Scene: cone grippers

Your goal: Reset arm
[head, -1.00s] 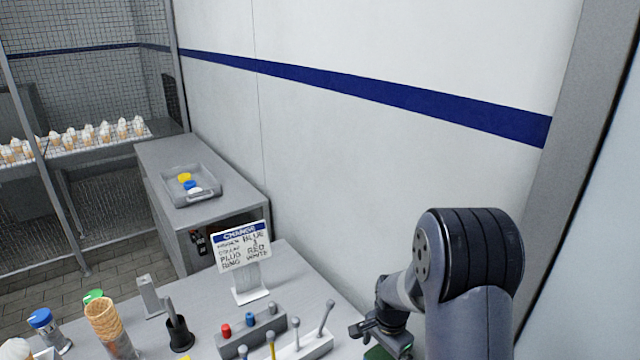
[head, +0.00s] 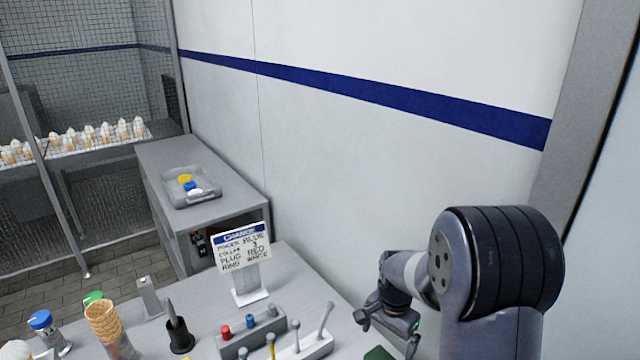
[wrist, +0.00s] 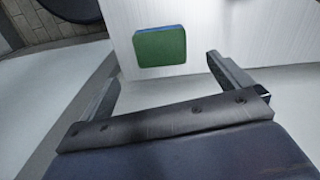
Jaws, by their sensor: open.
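My gripper (head: 388,338) hangs from my arm at the lower right of the head view, at the right end of the workbench (head: 205,325). In the wrist view my gripper (wrist: 163,78) shows two dark fingers spread wide with nothing between them. Beyond the fingers is a green pad (wrist: 160,46) with a blue edge, apart from them. The head view shows a green piece (head: 379,353) just below my gripper, cut off by the bottom edge.
A rack of tools (head: 300,349) and a block with red and blue plugs (head: 252,333) stand left of my gripper. A change sign (head: 241,250) stands behind them. Waffle cones (head: 103,322) are at the left. A wall (head: 330,170) runs behind; a side counter (head: 165,155) holds a tray (head: 205,201).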

